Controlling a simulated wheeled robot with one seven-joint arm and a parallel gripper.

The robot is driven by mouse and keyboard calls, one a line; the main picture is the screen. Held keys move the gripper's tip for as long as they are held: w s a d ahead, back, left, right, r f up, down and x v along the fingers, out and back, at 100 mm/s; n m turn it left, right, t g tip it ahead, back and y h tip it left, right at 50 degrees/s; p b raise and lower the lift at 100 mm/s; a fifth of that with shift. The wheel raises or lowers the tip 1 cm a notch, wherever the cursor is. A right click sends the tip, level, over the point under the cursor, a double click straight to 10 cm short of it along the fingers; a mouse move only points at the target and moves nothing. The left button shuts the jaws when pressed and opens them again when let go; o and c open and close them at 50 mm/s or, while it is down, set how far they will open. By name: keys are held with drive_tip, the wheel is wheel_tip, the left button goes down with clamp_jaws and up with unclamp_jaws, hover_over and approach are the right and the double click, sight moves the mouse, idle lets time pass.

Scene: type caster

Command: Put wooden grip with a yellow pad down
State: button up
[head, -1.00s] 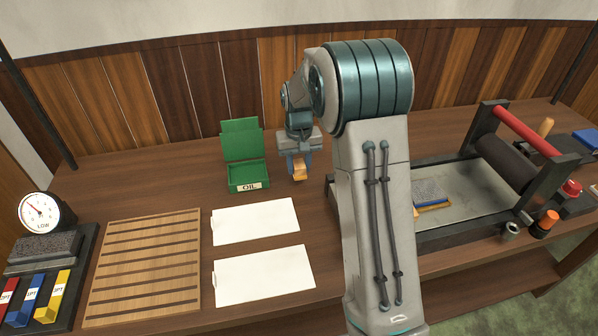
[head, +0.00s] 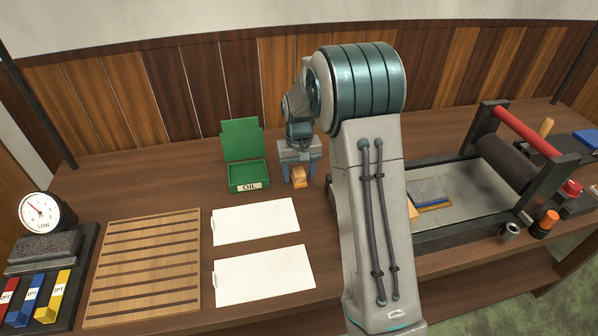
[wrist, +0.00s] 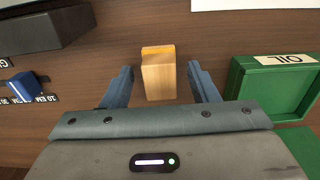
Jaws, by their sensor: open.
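The wooden grip with a yellow pad (head: 299,176) stands on the brown table just right of the green OIL box. In the wrist view the wooden grip (wrist: 158,76) is a pale block with a yellow-orange strip along its far end. My gripper (wrist: 160,80) is open, with one blue finger on each side of the grip and a visible gap on both sides. In the head view my gripper (head: 299,172) is directly above and around the grip, and part of the grip is hidden behind it.
The open green OIL box (head: 247,178) is close to the left of my gripper. Two white sheets (head: 256,221) lie in front. The press bed (head: 470,190) with its dark roller is to the right. A slatted wooden rack (head: 145,262) lies at left.

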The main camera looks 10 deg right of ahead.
sight(299, 172)
wheel_tip(299, 172, up, 12)
idle(0.4)
drive_tip(key=shift+r, duration=0.1)
